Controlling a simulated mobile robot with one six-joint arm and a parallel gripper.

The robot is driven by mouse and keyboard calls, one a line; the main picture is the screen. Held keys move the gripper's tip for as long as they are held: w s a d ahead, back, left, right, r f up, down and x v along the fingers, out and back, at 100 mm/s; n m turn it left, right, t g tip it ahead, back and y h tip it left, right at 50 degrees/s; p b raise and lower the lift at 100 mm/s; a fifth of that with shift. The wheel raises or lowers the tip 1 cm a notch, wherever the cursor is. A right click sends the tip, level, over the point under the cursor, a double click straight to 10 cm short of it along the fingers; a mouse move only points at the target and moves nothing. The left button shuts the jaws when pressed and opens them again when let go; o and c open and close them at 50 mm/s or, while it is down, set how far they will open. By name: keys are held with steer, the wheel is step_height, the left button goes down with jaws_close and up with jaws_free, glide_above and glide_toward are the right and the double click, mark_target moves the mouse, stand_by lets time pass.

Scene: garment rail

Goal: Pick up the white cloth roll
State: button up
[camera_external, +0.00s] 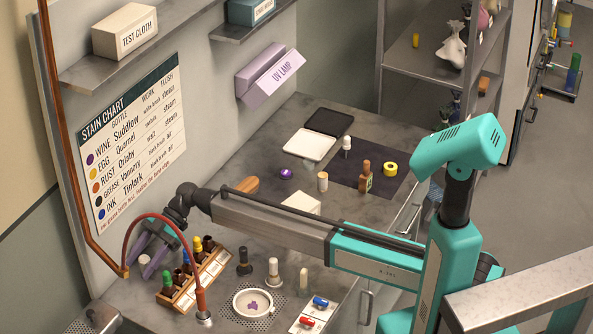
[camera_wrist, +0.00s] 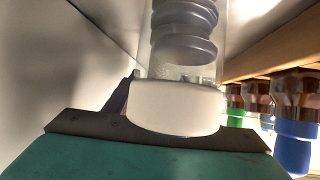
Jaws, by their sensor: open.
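No white cloth roll is plain to identify. A white round top (camera_external: 144,260) shows by the wall, left of the bottle rack. In the wrist view it looks like the white lid (camera_wrist: 178,107) of a clear jar (camera_wrist: 185,50) with grey-purple rings inside. Two small pale cylinders stand elsewhere: one (camera_external: 322,182) mid-counter, one (camera_external: 304,279) near the front. My gripper (camera_external: 152,252) is open and reaches down around or beside the white top; contact cannot be told. Its fingers are partly hidden behind the hose and wrist.
The wooden rack (camera_external: 195,280) of capped bottles stands just right of my gripper; a blue cap (camera_wrist: 293,145) is close in the wrist view. The wall with the stain chart (camera_external: 135,140) is close behind. A red hose (camera_external: 165,216) arches beside my wrist. A white bowl (camera_external: 253,304) sits at the front.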

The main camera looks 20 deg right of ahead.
steer(key=shift+x, duration=1.1)
steer(key=c, duration=1.1)
steer(key=shift+r, duration=0.15)
step_height(320, 180, up, 12)
steer(key=b, duration=0.3)
steer(key=w+d+b, duration=0.1)
steer(key=w+d, duration=0.2)
steer(key=d, duration=0.2)
steer(key=w+d+b, duration=0.1)
steer(key=w+d, duration=0.2)
steer(key=d, duration=0.2)
steer(key=w+d+b, duration=0.1)
steer(key=w+d, duration=0.3)
steer(key=d, duration=0.1)
